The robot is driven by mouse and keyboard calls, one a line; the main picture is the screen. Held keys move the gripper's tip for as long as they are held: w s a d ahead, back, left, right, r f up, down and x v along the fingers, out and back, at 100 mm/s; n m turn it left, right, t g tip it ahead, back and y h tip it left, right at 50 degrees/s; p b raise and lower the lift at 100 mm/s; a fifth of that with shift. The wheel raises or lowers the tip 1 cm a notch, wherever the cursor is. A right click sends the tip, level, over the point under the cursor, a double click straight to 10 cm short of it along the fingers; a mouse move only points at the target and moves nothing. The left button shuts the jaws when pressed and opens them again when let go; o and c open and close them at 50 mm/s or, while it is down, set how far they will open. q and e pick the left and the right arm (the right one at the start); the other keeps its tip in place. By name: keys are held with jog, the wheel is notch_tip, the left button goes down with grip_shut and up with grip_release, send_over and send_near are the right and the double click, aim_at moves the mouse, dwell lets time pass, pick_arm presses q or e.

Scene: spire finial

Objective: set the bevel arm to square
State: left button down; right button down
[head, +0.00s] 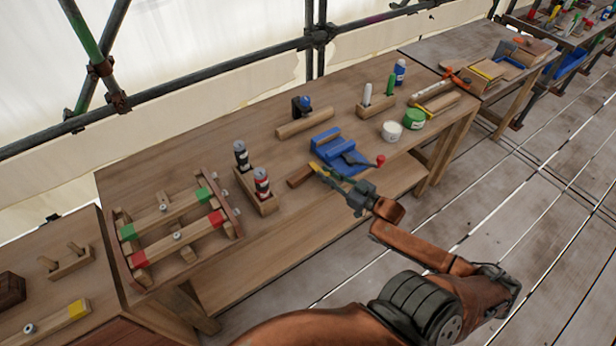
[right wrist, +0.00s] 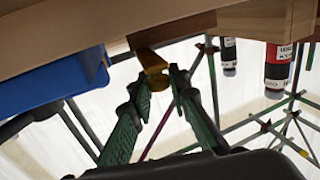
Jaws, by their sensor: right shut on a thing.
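The bevel shows as a dark brown wooden stock (head: 299,178) with a short yellow arm (head: 315,168) at its right end. It lies near the front edge of the bench, left of the blue vice (head: 333,143). My right gripper (head: 324,173) reaches in from the right and is shut on the yellow arm. In the right wrist view the yellow arm (right wrist: 153,62) sits between the two green fingertips, and the wooden stock (right wrist: 172,28) is beyond it. The arm's exact angle to the stock is hard to tell. My left gripper is not in view.
A red-knobbed lever (head: 380,160) sits beside my right gripper. A white tub (head: 392,131) and a green tub (head: 414,118) stand to the right.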

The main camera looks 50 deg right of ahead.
jog(key=shift+d+f+y, duration=0.1)
jog(key=shift+d+y, duration=0.05)
jog(key=shift+y, duration=0.15)
jog(key=c, duration=1.8)
grip_release()
jog(key=shift+o, duration=0.2)
jog(key=s+d, duration=0.1)
jog(key=s, duration=1)
jog(key=shift+s, duration=0.4)
jog(key=shift+d, duration=0.1)
jog(key=shift+c, duration=0.2)
